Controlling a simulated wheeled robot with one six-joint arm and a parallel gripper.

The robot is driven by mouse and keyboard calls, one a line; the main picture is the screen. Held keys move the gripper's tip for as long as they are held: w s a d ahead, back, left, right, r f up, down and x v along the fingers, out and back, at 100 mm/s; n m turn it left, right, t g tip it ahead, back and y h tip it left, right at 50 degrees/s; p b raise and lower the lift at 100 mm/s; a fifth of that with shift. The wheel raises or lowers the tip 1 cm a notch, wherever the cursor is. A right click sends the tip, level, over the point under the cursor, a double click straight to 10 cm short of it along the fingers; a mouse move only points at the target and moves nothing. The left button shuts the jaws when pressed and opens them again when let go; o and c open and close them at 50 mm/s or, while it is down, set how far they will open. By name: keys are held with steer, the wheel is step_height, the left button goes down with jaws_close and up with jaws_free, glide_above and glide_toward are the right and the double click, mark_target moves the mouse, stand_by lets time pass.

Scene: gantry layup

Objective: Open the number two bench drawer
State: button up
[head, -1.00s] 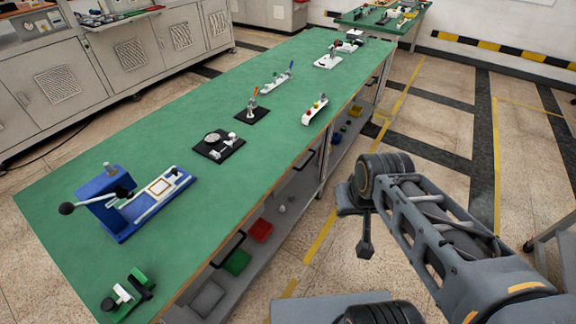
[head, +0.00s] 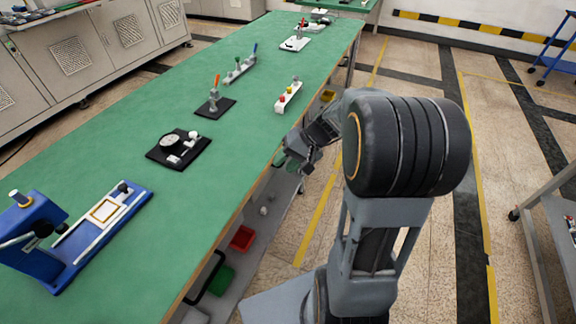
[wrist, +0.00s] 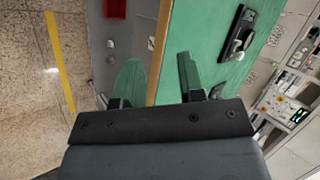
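The green-topped bench (head: 190,110) runs from the near left to the far centre. A black bar handle (head: 207,280) sits under its right edge, near the bottom of the head view. The farther handle is not clearly visible; my gripper covers that stretch of edge. No drawer number can be read. My gripper (head: 284,162) is beside the bench's right edge, about midway along. In the wrist view, its two green fingers (wrist: 160,78) are spread apart, with the bench edge (wrist: 159,40) showing between them. I see nothing held.
A red bin (head: 242,238) and a green bin (head: 221,280) stand on the lower shelf. A gauge on a black plate (head: 180,147) and a blue press (head: 75,240) stand on the benchtop. Open floor (head: 420,190) lies right of the bench, with a grey cart (head: 560,230) farther right.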

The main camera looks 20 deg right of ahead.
steer(key=w+d+f+m+t+y+b, duration=0.1)
steer(key=w+d+f+m+t+b, duration=0.2)
steer(key=w+d+f+t, duration=0.35)
steer(key=w+d+f+m+t+y+b, duration=0.2)
steer(key=w+d+f+t+b, duration=0.15)
steer(key=d+f, duration=0.6)
steer(key=shift+g, duration=0.4)
steer(key=b+x, duration=0.1)
steer(key=x, duration=1)
steer(key=shift+w+a+r, duration=0.1)
steer(key=shift+w, duration=0.35)
steer(key=shift+c, duration=0.2)
jaws_close()
